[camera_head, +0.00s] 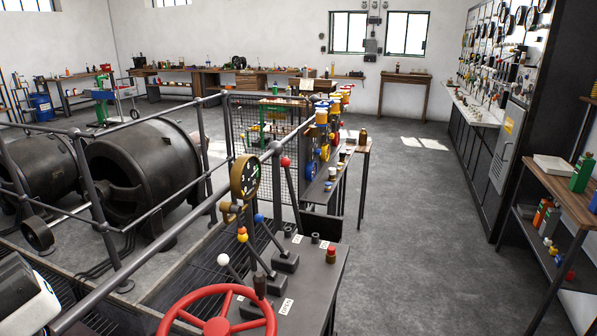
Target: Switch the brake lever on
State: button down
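A dark control console (314,276) stands in the lower middle, behind a red handwheel (218,318). Several levers rise from it: one with a red knob (285,162), one with a blue knob (259,218), one with a yellow knob (242,235) and one with a white knob (223,260). The red-knob lever is the longest and stands nearly upright, leaning a little left. My gripper's fingers do not show.
A pipe railing (115,285) runs diagonally left of the console, before large dark dynamos (144,170). A round gauge (244,176) stands beside the levers. A small red-topped item (331,255) is on the console. Open grey floor (420,265) lies to the right, before a shelf (556,190).

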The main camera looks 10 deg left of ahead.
aim_at(285, 162)
jog(key=i+l, duration=0.1)
jog(key=l, duration=0.6)
jog(key=i+l+z, duration=0.1)
jog(key=l, duration=0.2)
jog(key=i+l, duration=0.35)
jog(key=i+l+z, duration=0.1)
jog(key=i+l, duration=0.2)
jog(key=l, duration=0.25)
jog(key=i+j+z, duration=0.1)
jog(key=i+j, duration=0.75)
jog(key=i, duration=0.15)
